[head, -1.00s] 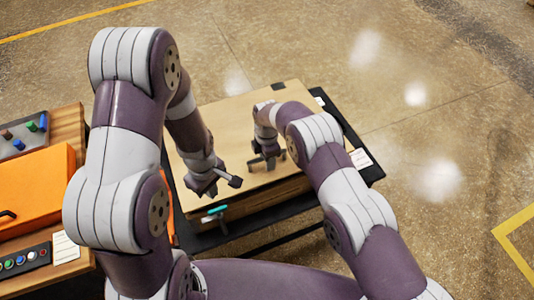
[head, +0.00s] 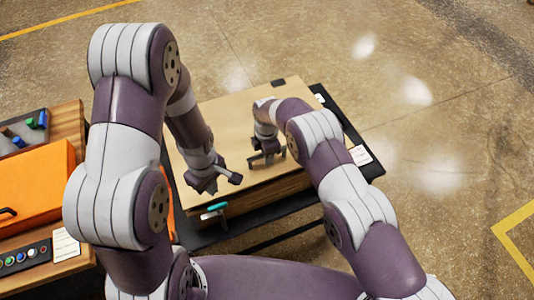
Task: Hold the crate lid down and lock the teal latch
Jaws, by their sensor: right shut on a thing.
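The crate lid (head: 228,127) is a flat, light wooden panel on the wooden crate (head: 270,197), and it looks closed. The teal latch (head: 217,207) sticks out at the crate's front side, near its left end. My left gripper (head: 224,182) hangs above the lid's front edge, just above and apart from the latch. Its fingers look spread and nothing shows between them. My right gripper (head: 267,158) is down at the lid near its middle and is shut on a part of it. The exact grip is hidden by the fingers and the wrist.
The crate stands on a dark table (head: 350,140) with white labels at its right edge. At left, a wooden bench (head: 68,118) holds an orange box (head: 40,190), a button panel (head: 25,258) and a tray (head: 22,133) of coloured pieces. The floor beyond is clear.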

